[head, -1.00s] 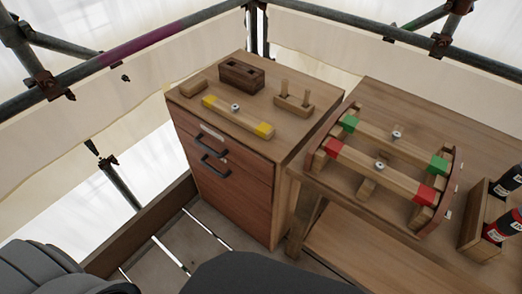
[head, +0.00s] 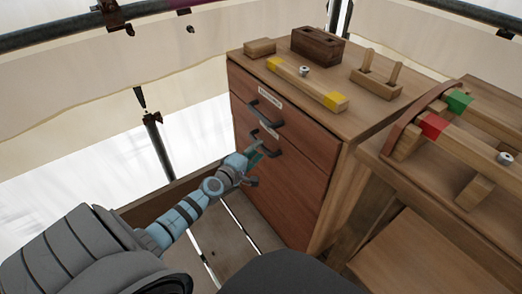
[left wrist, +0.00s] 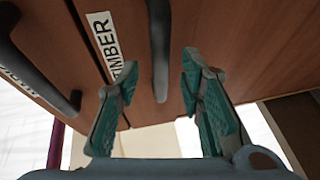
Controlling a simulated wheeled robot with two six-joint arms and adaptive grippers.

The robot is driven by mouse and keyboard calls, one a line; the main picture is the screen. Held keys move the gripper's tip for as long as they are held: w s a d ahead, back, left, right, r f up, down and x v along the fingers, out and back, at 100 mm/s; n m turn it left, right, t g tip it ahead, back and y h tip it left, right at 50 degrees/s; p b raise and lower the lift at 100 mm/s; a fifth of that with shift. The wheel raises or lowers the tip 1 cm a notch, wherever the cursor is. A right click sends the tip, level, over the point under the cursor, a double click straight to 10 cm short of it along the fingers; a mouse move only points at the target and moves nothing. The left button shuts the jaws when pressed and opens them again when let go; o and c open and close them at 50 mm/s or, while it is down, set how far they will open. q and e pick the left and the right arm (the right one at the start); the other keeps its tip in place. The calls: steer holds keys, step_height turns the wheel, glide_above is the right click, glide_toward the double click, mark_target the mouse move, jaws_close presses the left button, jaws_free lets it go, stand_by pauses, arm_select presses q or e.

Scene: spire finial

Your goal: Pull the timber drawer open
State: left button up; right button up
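The wooden cabinet has two dark bar handles on its red-brown front. The lower one, the timber drawer's handle (head: 264,145), also shows in the left wrist view (left wrist: 160,45) beside a white label reading TIMBER (left wrist: 107,42). The timber drawer (head: 277,190) looks shut. My left gripper (head: 254,160) is at this lower handle. In the left wrist view my left gripper (left wrist: 160,65) is open, with its teal-padded fingers on either side of the handle; gaps show on both sides. Contact is not visible. My right gripper is out of view.
The upper drawer's handle (head: 267,112) is close above; it also shows in the left wrist view (left wrist: 38,60). Blocks and a yellow-ended beam (head: 305,83) lie on the cabinet top. A workbench (head: 410,185) stands at right. Scaffold poles and a timber board (head: 175,199) are at left.

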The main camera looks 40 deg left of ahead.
mark_target(260, 147)
arm_select(q)
steer(key=w, duration=0.1)
steer(key=w+f+b, duration=0.1)
steer(key=w, duration=0.1)
steer(key=shift+a, duration=0.15)
steer(key=shift+w+r, duration=0.1)
steer(key=shift+w, duration=0.25)
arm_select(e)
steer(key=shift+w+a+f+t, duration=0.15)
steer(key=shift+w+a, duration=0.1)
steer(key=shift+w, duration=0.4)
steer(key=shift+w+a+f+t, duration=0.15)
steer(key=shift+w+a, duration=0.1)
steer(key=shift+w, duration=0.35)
arm_select(q)
jaws_close()
